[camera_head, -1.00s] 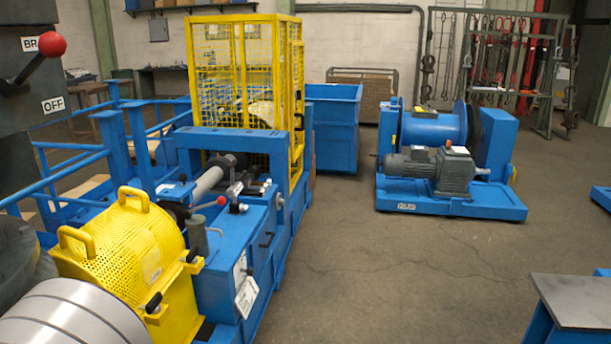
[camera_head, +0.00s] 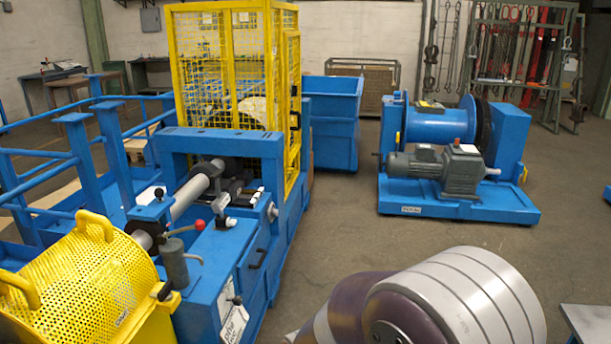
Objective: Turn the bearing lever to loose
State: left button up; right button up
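A small lever with a red knob (camera_head: 198,225) sits on top of the blue machine housing, beside a grey upright cylinder (camera_head: 174,263). It looks like the bearing lever, but no label on it can be read. A small black-knobbed handle (camera_head: 159,193) stands behind it, near the grey shaft (camera_head: 190,196). Neither gripper is in view. A large rounded grey and purple link of my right arm fills the lower right, away from the lever.
A yellow perforated guard (camera_head: 85,283) with loop handles stands in front left of the lever. A tall yellow mesh cage (camera_head: 225,75) rises behind. A blue winch unit (camera_head: 455,205) stands to the right. Open floor lies between the machine and the winch.

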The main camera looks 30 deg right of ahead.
aim_at(233, 179)
jog(key=i+l+z, duration=0.15)
jog(key=i+l, duration=0.4)
jog(key=i+l+z, duration=0.15)
jog(key=i+l, duration=0.3)
jog(key=i, duration=0.15)
jog(key=i+l, duration=0.25)
jog(key=i, duration=0.2)
jog(key=i+l, duration=0.25)
jog(key=i, duration=0.2)
jog(key=i+l, duration=0.25)
jog(key=i, duration=0.2)
jog(key=i+l, duration=0.25)
jog(key=i, duration=0.2)
jog(key=i+l, duration=0.25)
jog(key=i, duration=0.2)
jog(key=i+l, duration=0.25)
jog(key=i, duration=0.2)
jog(key=i+l, duration=0.25)
jog(key=i, duration=0.2)
jog(key=l+z, duration=0.05)
